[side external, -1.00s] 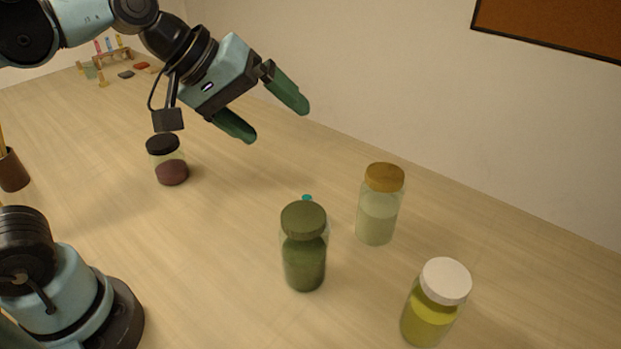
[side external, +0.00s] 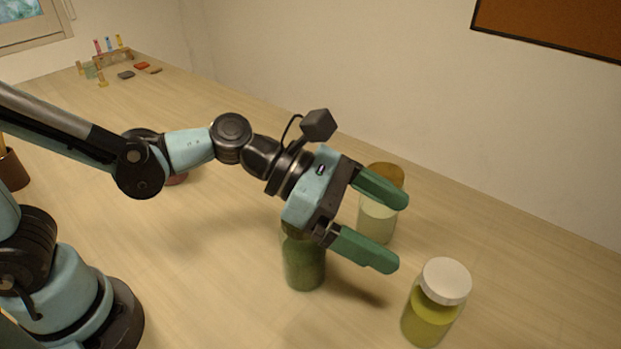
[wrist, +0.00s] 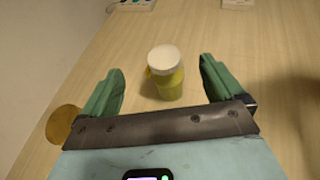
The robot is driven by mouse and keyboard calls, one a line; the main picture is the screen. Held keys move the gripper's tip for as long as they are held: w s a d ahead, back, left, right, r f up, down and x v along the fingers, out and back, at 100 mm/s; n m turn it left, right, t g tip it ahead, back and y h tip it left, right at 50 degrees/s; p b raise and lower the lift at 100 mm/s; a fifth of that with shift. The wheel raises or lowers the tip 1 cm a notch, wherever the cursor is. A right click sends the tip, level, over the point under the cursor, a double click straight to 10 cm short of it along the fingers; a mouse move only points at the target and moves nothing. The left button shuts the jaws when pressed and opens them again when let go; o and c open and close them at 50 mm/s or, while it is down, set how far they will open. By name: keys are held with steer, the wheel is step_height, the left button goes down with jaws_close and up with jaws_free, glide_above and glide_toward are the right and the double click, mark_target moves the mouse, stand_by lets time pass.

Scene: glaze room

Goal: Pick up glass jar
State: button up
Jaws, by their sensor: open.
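A glass jar with a white lid and yellow-green contents (side external: 430,318) stands upright at the front right of the table. In the wrist view the white-lidded jar (wrist: 166,72) shows ahead of my fingers, centred between them and apart from them. A jar with a tan lid and pale contents (side external: 377,220) stands behind my gripper, partly hidden by a finger. A jar with dark green contents (side external: 304,265) stands below my gripper, its lid mostly hidden. My gripper (side external: 382,220) is open and empty, its green fingers pointing toward the right.
A dark red jar (side external: 178,179) is mostly hidden behind my arm. A tan lid (wrist: 63,123) shows beside the left finger in the wrist view. A small rack with coloured tubes (side external: 112,55) stands at the far left. The table right of the white-lidded jar is clear.

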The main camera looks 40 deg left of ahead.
mark_target(443, 275)
steer(key=d+f, duration=0.2)
steer(key=w+d+f, duration=0.1)
steer(key=d+f, duration=0.1)
steer(key=w+d+f, duration=0.1)
steer(key=d+f, duration=0.1)
steer(key=shift+w, duration=0.15)
steer(key=shift+x, duration=2.55)
steer(key=shift+r, duration=0.15)
jaws_close()
